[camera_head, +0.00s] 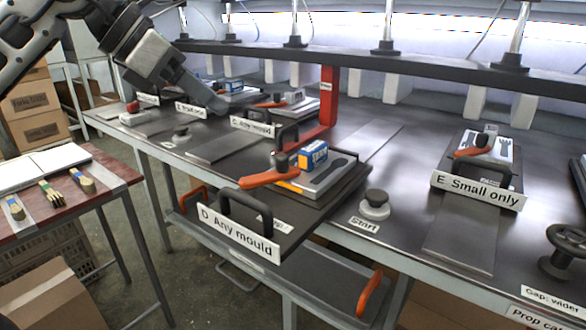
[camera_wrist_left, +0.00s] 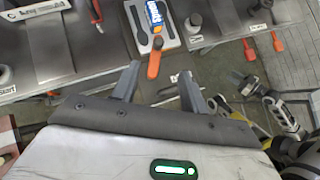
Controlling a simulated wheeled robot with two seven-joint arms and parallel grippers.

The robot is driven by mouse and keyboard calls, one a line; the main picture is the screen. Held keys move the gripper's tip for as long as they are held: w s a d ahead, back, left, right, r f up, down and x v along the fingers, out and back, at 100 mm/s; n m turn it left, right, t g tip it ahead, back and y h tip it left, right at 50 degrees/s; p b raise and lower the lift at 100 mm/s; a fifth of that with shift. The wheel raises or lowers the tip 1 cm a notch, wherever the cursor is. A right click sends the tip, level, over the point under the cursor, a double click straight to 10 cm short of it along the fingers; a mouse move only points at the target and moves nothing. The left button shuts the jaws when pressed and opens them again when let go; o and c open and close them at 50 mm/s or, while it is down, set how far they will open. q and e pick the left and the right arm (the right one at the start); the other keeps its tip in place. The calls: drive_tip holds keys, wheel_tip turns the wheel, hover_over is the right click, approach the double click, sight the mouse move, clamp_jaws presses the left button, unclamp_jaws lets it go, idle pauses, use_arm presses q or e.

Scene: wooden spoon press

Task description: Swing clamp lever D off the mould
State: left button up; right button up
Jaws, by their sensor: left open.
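Clamp lever D (camera_head: 268,178) is orange with a dark pivot knob and lies over the near left edge of the grey mould (camera_head: 325,182), which has a spoon-shaped hollow. The mould sits on the dark tray of station D (camera_head: 300,222). My left gripper (camera_head: 212,104) is at the upper left, apart from the lever. In the left wrist view its jaws (camera_wrist_left: 160,72) are open and empty, with the orange lever (camera_wrist_left: 154,66) beyond the fingertips.
A black handle (camera_head: 247,212) rises at the tray front beside the sign "D. Any mould" (camera_head: 238,233). A red upright (camera_head: 328,95) stands behind the mould. A Start button (camera_head: 375,204) is to the right. Station E (camera_head: 478,190) is farther right. A dark rail (camera_head: 400,60) spans overhead.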

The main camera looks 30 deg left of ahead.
use_arm(q)
drive_tip(key=f, duration=0.1)
drive_tip(key=p, duration=0.2)
approach(282, 155)
drive_tip(key=x, duration=0.2)
drive_tip(key=shift+w+d+f, duration=0.2)
drive_tip(key=x, duration=0.6)
drive_tip(key=shift+w+d+f, duration=0.1)
drive_tip(key=shift+w+f, duration=0.15)
drive_tip(key=shift+f, duration=0.05)
drive_tip(key=shift+w+d+f, duration=0.1)
drive_tip(key=shift+w+f, duration=0.05)
drive_tip(key=shift+f, duration=0.1)
use_arm(e)
drive_tip(key=r, duration=0.3)
drive_tip(key=shift+s+d+t, duration=0.1)
drive_tip(key=shift+d+t, duration=0.25)
drive_tip(key=shift+t, duration=0.05)
use_arm(q)
clamp_jaws()
use_arm(e)
drive_tip(key=shift+r, duration=0.3)
